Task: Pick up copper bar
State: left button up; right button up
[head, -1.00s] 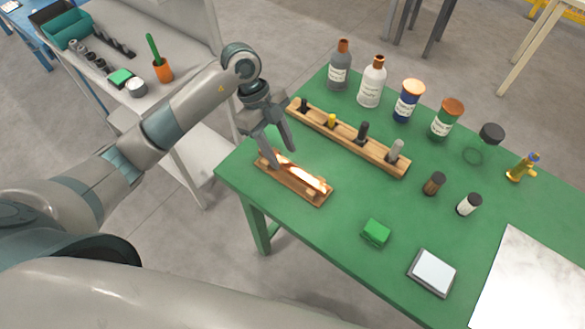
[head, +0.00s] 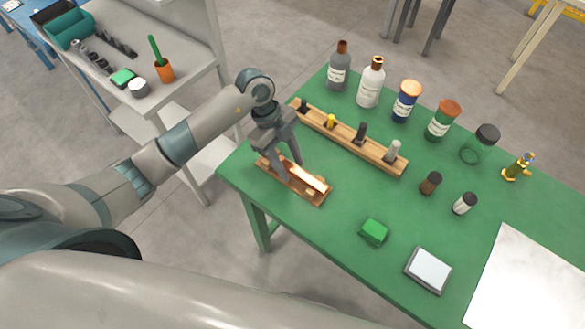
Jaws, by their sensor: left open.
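The copper bar (head: 309,178) is a shiny, orange-brown strip lying in a shallow brown wooden tray (head: 318,200) near the left edge of the green table. My left gripper (head: 292,169) is open and points down over the tray. Its two fingers stand at the bar's left part, one on the near side and one on the far side. The fingers hide part of the bar, and I cannot tell whether they touch it. My right gripper is out of view.
A wooden rack (head: 350,138) with several small tools stands just behind the tray. Bottles and jars (head: 405,101) line the table's far side. A green block (head: 374,231) and a small scale (head: 429,270) lie to the right, toward the near edge. A grey cart (head: 190,65) stands at left.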

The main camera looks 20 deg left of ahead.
aim_at(293, 168)
pick_arm(q)
grip_shut()
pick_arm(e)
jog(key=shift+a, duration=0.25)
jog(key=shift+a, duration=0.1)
pick_arm(q)
jog(key=shift+r, duration=0.15)
